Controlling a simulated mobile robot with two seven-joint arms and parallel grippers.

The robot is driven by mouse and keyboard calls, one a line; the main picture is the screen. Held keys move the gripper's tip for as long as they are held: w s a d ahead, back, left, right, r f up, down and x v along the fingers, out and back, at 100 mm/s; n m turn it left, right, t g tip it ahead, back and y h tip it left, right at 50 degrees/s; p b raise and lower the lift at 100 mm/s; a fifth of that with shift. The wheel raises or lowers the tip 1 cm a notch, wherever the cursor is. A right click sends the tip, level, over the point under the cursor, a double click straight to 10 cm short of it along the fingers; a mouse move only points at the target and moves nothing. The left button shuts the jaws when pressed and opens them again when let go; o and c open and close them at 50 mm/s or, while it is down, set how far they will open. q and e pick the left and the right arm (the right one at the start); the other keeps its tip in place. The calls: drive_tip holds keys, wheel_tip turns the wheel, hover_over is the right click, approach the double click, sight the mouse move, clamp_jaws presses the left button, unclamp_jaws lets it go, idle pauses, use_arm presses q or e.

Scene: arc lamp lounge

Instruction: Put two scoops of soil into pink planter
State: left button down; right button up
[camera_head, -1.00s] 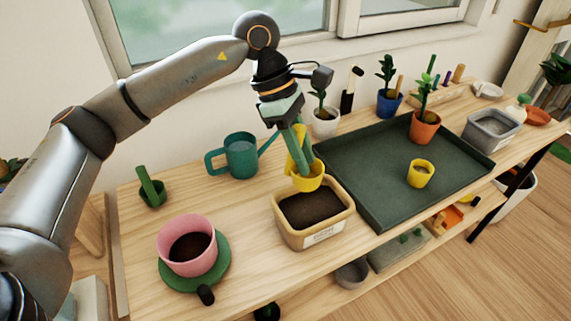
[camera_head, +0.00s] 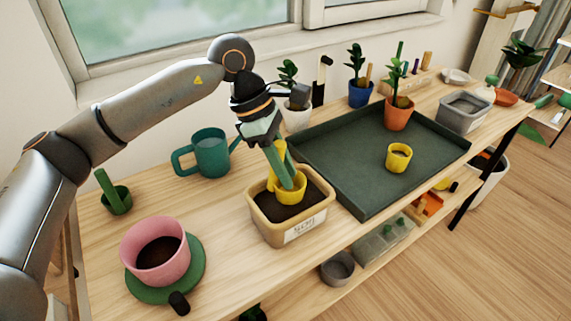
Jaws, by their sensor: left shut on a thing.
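The pink planter (camera_head: 165,277) stands upright at the front left on a green saucer, with dark soil (camera_head: 158,253) inside. My left gripper (camera_head: 284,178) is shut on a yellow scoop (camera_head: 291,193) and points down. The scoop's cup is inside the tan soil bin (camera_head: 263,224), at the soil's surface near the back; the fingers hide part of it. Whether the cup holds soil cannot be seen. The bin sits right of the planter. My right gripper is not in view.
A teal watering can (camera_head: 212,154) stands behind the planter and bin. A dark green tray (camera_head: 345,165) with a small yellow pot (camera_head: 399,158) lies right of the bin. Bare wood separates planter and bin.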

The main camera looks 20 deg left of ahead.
use_arm(q)
wheel_tip(320, 180, down, 3)
drive_tip(key=shift+f+b, duration=0.1)
drive_tip(key=shift+b, duration=0.85)
drive_tip(key=shift+f+b, duration=0.4)
drive_tip(key=shift+f, duration=0.35)
